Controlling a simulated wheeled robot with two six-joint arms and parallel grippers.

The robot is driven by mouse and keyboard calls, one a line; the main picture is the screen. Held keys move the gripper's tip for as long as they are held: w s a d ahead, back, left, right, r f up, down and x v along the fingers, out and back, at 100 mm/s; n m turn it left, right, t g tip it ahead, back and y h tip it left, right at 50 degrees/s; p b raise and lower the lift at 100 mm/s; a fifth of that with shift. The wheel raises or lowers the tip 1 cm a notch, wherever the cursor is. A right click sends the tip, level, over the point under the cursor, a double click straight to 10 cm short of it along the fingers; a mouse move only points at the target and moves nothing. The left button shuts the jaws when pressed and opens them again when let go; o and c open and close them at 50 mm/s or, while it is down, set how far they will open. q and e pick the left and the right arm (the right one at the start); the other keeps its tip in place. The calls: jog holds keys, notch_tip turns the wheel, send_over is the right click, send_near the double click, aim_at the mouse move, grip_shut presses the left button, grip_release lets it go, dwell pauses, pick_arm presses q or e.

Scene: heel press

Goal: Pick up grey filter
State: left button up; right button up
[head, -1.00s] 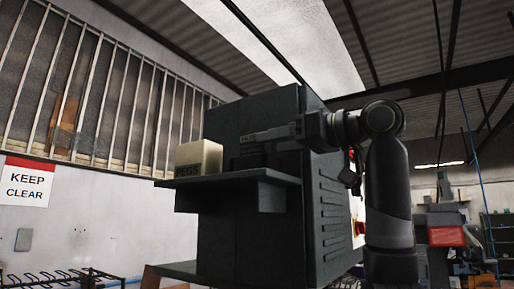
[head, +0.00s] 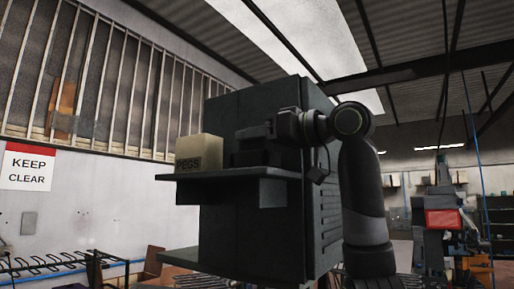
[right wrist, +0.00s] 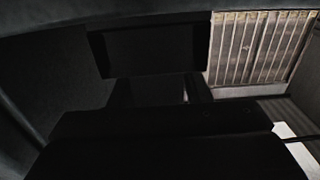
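My right gripper (head: 252,132) reaches in from the right, over a shelf (head: 228,173) on a dark green machine. It is close above a dark box (head: 262,158) on the shelf. Whether they touch is unclear. I cannot make out a grey filter for certain; it may be in the dark box or hidden by the gripper. The right wrist view is very dark. It shows a dark block (right wrist: 150,46) ahead of the gripper, and I cannot tell what it is or whether the fingers hold anything. My left gripper is not in view.
A cream box marked PEGS (head: 200,152) stands on the shelf just left of the dark box. The machine's tall dark body (head: 222,112) rises directly behind the shelf. A wall with a KEEP CLEAR sign (head: 28,167) lies further left. Open air lies in front of the shelf.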

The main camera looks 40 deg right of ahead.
jog(key=c, duration=0.6)
jog(key=shift+r, duration=0.15)
jog(key=shift+r, duration=6.35)
jog(key=shift+w, duration=0.1)
